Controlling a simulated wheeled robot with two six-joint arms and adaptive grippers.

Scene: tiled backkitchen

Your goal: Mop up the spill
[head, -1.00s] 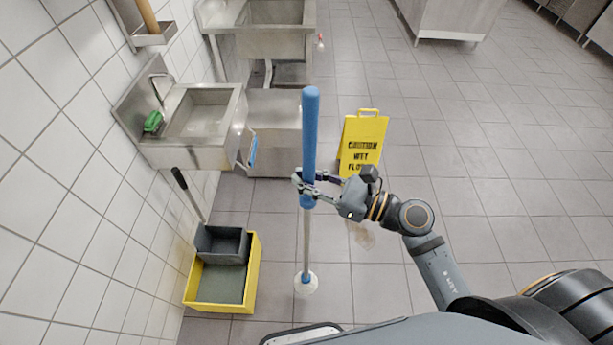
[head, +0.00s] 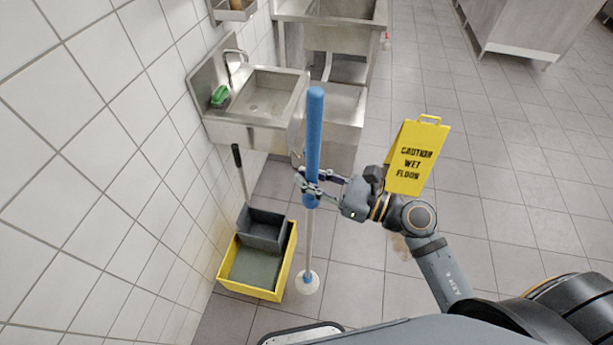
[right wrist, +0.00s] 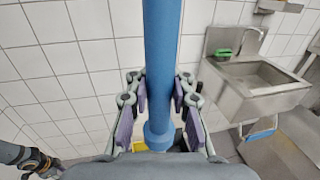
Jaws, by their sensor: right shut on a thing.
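A mop with a blue grip (head: 314,135) and a pale pole stands upright in the head view, its round white head (head: 306,282) low, just right of the bucket. My right gripper (head: 310,188) is shut on the blue grip near its lower end; the grip (right wrist: 162,60) also shows between the fingers in the right wrist view. The yellow mop bucket (head: 287,262) with a dark grey wringer (head: 264,228) stands on the floor by the wall. A brownish spill (head: 400,245) shows on the tiles, partly hidden behind my right arm. My left gripper is not in view.
A yellow wet-floor sign (head: 416,155) stands behind my right gripper. A steel hand basin (head: 255,125) with a green item (head: 220,95) juts from the tiled wall. Larger steel sinks (head: 335,35) stand beyond. Open floor lies to the right.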

